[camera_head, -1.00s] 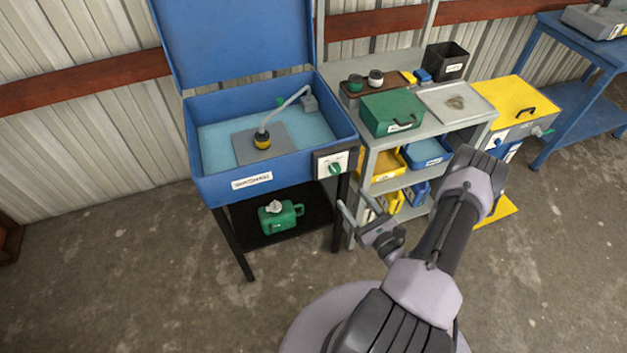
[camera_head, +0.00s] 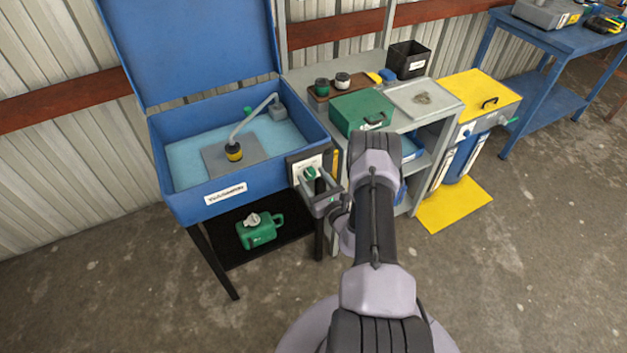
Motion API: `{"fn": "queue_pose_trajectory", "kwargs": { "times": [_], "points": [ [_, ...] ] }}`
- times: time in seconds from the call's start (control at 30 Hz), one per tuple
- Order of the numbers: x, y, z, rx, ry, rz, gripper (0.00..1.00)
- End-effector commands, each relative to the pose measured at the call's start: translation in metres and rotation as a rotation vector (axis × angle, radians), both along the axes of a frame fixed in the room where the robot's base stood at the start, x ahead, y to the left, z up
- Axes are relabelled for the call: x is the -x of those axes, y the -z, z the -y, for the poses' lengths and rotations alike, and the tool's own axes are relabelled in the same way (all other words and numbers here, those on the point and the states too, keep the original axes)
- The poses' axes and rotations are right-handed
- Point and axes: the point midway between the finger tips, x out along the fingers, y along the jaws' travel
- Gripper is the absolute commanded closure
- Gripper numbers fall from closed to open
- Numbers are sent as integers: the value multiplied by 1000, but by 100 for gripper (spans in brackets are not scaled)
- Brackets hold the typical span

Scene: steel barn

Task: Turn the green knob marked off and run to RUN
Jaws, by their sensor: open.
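The green knob (camera_head: 310,173) sits on a pale switch plate (camera_head: 303,165) at the right front corner of the blue parts washer (camera_head: 185,205). The plate's markings are too small to read. My gripper (camera_head: 313,187) is open, just in front of and below the knob. Its fingers point toward the plate, and I cannot tell whether they touch the knob. Part of the plate's lower edge is hidden by the gripper.
The washer's blue lid (camera_head: 190,50) stands open. A green can (camera_head: 260,230) is on the black shelf below. A grey shelf unit (camera_head: 440,108) with a green box (camera_head: 360,112) stands close on the right. Open floor lies in front.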

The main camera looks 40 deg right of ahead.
Motion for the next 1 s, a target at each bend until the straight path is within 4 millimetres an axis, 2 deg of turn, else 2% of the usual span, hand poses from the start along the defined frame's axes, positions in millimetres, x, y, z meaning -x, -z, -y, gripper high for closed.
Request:
{"fn": "queue_pose_trajectory", "kwargs": {
  "times": [0.23, 0.5, 0.53, 0.77, 1.0],
  "points": [
    [-1, 0, 0, 0, 0, 0, 44],
    [-1, 0, 0, 1, 0, 0, 98],
    [-1, 0, 0, 1, 0, 0, 100],
    [-1, 0, 0, -18, -1, 4, 100],
    [-1, 1, 1, -133, -1, 32, 100]
  ]
}}
